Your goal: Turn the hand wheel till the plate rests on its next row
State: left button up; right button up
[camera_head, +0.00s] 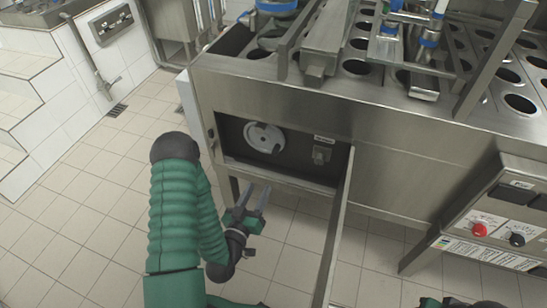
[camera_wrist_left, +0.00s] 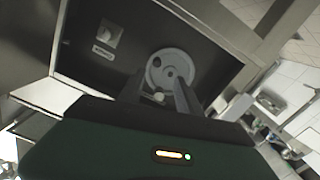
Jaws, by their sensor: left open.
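The hand wheel (camera_head: 264,137) is a pale round disc inside the open compartment of the steel machine, on the compartment's back wall at the left. My left gripper (camera_head: 257,199) is open and empty, below and in front of the compartment, apart from the wheel. Its two fingers (camera_wrist_left: 160,92) point toward the wheel in the wrist view. The plate (camera_head: 510,75) seems to be the top sheet with rows of round holes. My right gripper cannot be made out.
The compartment's open door (camera_head: 335,235) sticks out at the right of the opening. A small labelled fitting (camera_head: 321,152) sits right of the wheel inside. A control box (camera_head: 490,225) with a red knob stands at the lower right. The tiled floor (camera_head: 110,190) is clear at the left.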

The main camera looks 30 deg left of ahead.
aim_at(262, 141)
pick_arm(q)
jog(key=r+b+x, duration=0.1)
jog(key=b+x, duration=0.6)
jog(key=x, duration=0.8)
jog(key=shift+r+b, duration=0.2)
jog(key=shift+b, duration=0.2)
jog(key=shift+w, duration=0.1)
jog(key=shift+c, duration=0.3)
grip_shut()
jog(key=shift+a, duration=0.1)
